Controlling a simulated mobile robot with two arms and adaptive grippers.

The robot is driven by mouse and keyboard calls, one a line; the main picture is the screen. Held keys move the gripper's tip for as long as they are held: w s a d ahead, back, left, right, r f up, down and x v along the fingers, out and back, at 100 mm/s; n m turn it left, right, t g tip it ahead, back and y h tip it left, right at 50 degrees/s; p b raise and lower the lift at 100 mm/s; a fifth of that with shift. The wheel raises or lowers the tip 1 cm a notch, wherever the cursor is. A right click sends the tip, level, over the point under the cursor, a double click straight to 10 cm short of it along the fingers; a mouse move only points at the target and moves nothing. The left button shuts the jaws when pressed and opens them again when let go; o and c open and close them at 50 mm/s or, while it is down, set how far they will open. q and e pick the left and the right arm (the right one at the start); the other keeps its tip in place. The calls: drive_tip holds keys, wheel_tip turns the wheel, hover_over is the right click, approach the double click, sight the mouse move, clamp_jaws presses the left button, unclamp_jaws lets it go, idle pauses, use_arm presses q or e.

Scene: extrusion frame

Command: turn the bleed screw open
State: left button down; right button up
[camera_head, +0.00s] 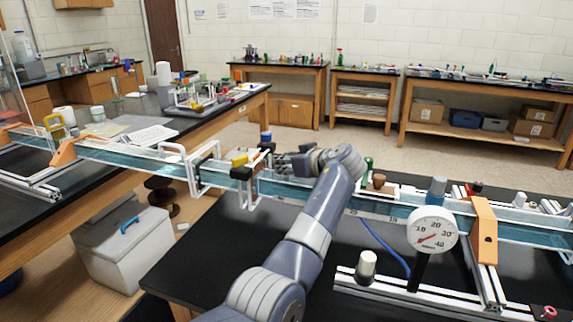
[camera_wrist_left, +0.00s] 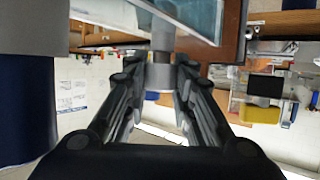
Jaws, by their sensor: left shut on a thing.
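My left arm reaches across the long blue-filled clear channel (camera_head: 345,202). My left gripper (camera_head: 283,160) is at the channel's far side, pointing left. In the left wrist view the channel's underside or edge (camera_wrist_left: 200,15) is at the top. My left gripper (camera_wrist_left: 160,75) there has its fingertips on either side of a grey cylinder (camera_wrist_left: 162,42), which appears to be the bleed screw, and is shut on it. Its far part is hidden by the fingers, and in the head view the wrist hides it. I cannot tell how far it is turned. My right gripper is not in view.
A round pressure gauge (camera_head: 432,230) stands in front of the channel, with a blue tube (camera_head: 385,245) beside it. An orange bracket (camera_head: 484,232) crosses the channel at right. A yellow clip (camera_head: 240,159) and black clamps are left of the gripper. The black tabletop (camera_head: 230,250) is clear at left.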

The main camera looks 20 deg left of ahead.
use_arm(q)
drive_tip(key=c, duration=1.3)
unclamp_jaws()
drive_tip(key=shift+c, duration=0.2)
wheel_tip(320, 180, up, 10)
drive_tip(key=shift+f, duration=0.1)
